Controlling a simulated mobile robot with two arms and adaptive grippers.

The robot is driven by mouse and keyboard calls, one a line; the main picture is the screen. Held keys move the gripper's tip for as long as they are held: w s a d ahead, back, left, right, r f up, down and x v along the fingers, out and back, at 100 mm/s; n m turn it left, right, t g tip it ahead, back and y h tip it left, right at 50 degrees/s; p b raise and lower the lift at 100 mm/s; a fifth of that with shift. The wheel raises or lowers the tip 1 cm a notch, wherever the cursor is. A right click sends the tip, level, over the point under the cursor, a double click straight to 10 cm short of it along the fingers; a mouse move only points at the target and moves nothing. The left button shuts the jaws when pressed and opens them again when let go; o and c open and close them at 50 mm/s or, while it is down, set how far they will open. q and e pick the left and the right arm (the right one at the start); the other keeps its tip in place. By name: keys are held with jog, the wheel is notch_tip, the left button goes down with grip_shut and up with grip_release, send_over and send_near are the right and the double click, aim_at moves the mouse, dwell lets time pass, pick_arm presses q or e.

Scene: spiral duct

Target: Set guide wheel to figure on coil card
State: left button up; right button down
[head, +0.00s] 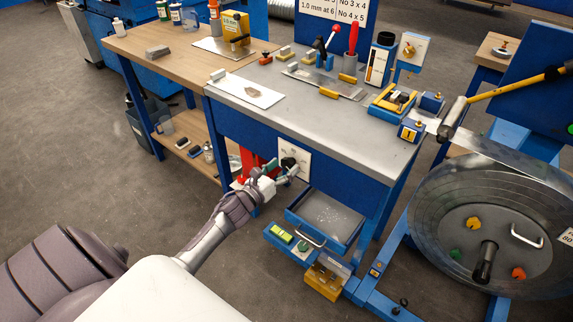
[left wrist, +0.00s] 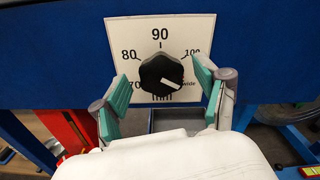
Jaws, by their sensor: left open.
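The guide wheel is a black knob (left wrist: 160,72) on a white dial plate (left wrist: 190,35) marked 70, 80, 90, 100 and mm. Its white pointer mark points to the lower right, near small lettering that seems to read "wide". In the head view the knob (head: 289,163) sits on the blue bench front. My left gripper (left wrist: 160,92) is open, its green-padded fingers on either side of the knob; contact is not clear. It also shows in the head view (head: 281,173). A white card (head: 567,237) on the big coil's right edge seems to read 80. My right gripper is out of view.
A large metal coil (head: 440,215) stands at the right. The bench top (head: 300,110) holds tools and blocks. The floor at left is clear.

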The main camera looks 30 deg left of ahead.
pick_arm(q)
jog(key=shift+w+d, duration=0.1)
jog(key=shift+w, duration=0.7)
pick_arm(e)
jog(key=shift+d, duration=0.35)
pick_arm(q)
jog(key=c, duration=1.2)
jog(key=shift+o, duration=0.2)
